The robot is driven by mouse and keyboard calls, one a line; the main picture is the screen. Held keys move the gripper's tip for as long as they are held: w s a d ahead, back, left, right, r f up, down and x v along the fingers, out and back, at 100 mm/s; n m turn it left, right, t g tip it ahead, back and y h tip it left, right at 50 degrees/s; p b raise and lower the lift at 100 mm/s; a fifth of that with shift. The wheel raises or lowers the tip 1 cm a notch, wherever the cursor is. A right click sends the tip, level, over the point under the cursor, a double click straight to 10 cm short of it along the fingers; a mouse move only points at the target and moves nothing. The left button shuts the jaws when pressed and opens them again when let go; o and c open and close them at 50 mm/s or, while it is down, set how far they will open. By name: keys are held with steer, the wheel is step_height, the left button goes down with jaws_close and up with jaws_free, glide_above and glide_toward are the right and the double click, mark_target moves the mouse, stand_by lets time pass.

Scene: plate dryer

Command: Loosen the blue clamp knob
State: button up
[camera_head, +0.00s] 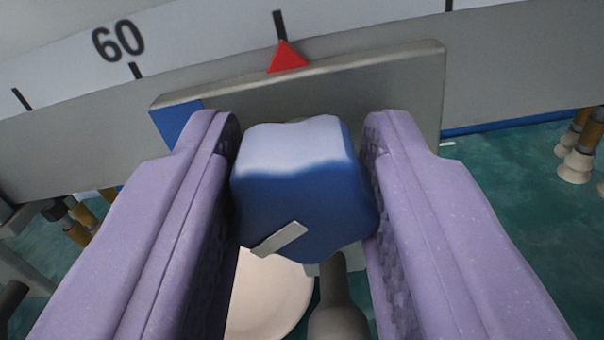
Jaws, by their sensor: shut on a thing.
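The blue clamp knob (300,195) is in the middle of the view, a rounded lobed block with a pale upper face. A short pale bar mark (279,239) sits low on its front, tilted up to the right. My gripper (303,170) has its two purple fingers on either side of the knob and is shut on it. The knob stands in front of a grey metal clamp plate (400,85) with a blue left corner. The knob hides the middle of the plate.
A scale rail (200,50) marked 60 runs behind the plate, with a red triangle pointer (287,57) at a tick line. A pale round plate (265,295) and a grey-brown rod (338,305) show below. Brown pegs with pale cups (578,160) stand at the right.

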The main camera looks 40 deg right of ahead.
steer(key=n, duration=0.4)
steer(key=shift+n+p, duration=0.3)
steer(key=shift+p, duration=0.05)
steer(key=n+p, duration=0.1)
steer(key=n, duration=0.3)
steer(key=shift+w+a+n, duration=0.1)
steer(key=shift+w+n, duration=0.05)
steer(key=shift+n, duration=0.15)
steer(key=n, duration=0.4)
steer(key=shift+f+n+p, duration=0.1)
steer(key=shift+n+p, duration=0.2)
steer(key=shift+n, duration=1.7)
steer(key=o, duration=1)
steer(key=shift+o, duration=0.2)
